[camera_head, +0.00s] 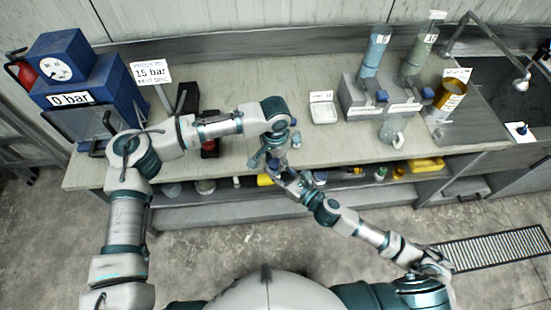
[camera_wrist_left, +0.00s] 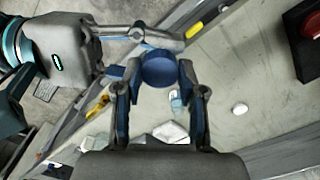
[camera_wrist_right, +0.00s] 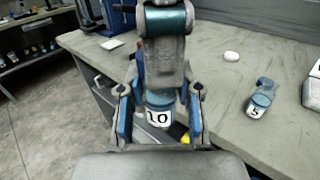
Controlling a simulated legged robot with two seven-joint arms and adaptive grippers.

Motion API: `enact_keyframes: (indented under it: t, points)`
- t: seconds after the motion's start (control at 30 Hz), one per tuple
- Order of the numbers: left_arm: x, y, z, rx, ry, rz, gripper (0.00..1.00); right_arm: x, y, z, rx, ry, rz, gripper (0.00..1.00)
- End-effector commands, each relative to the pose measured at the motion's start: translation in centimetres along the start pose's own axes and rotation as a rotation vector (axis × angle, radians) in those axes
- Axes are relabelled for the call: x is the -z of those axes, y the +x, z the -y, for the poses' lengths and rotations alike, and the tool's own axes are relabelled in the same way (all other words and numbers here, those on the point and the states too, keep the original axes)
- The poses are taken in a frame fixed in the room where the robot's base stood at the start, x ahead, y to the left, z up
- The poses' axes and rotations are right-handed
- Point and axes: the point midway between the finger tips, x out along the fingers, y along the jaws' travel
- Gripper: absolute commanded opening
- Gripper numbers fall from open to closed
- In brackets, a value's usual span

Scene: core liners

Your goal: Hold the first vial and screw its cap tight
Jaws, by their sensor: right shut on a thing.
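A vial labelled 10 (camera_wrist_right: 159,117) stands between the fingers of my right gripper (camera_wrist_right: 160,125), which is shut on it at the bench's front edge. In the left wrist view a round blue cap (camera_wrist_left: 159,70) sits between the fingertips of my left gripper (camera_wrist_left: 159,80). The left fingers are apart on either side of the cap, with narrow gaps showing. In the head view my left gripper (camera_head: 272,152) is just above my right gripper (camera_head: 284,168), and they hide most of the vial. The cap's thread and seating are hidden.
A second vial labelled 5 (camera_wrist_right: 259,102) with a blue cap is on the bench (camera_head: 240,95), near the grippers. A small white disc (camera_wrist_right: 231,57) lies behind it. A shelf is below.

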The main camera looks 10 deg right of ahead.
Motion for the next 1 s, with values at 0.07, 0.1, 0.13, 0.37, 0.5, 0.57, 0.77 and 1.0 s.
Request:
enact_keyframes:
  t: [0.07,0.1,0.13,0.37,0.5,0.57,0.77,1.0]
  points:
    - [-0.01,0.00,-0.04,-0.001,0.001,0.000,0.00,-0.04,0.01,0.00,0.000,0.000,0.001,0.00]
    - [0.00,0.00,-0.05,-0.001,0.001,0.000,0.00,-0.04,0.01,0.00,0.000,0.000,0.001,0.00]
    - [-0.01,0.00,-0.05,-0.001,0.002,0.000,0.00,-0.04,0.01,0.00,0.000,0.000,0.001,0.00]
    - [-0.04,0.14,-0.16,-0.006,0.304,0.001,0.00,-0.04,0.02,0.00,0.000,0.000,0.001,0.00]
    - [-0.03,0.11,-0.12,-0.004,0.610,0.000,0.00,-0.06,0.02,0.00,0.000,0.000,0.001,0.00]
    - [-0.03,0.11,-0.13,-0.004,0.713,-0.001,0.00,-0.07,0.02,0.00,0.000,0.000,0.001,0.00]
    - [-0.03,0.06,-0.05,-0.001,0.727,0.000,0.46,-0.10,0.01,-0.01,0.000,-0.001,0.002,0.00]
    - [-0.02,0.05,-0.02,0.000,0.725,0.000,0.68,-0.06,0.02,0.00,0.000,0.000,0.001,0.00]
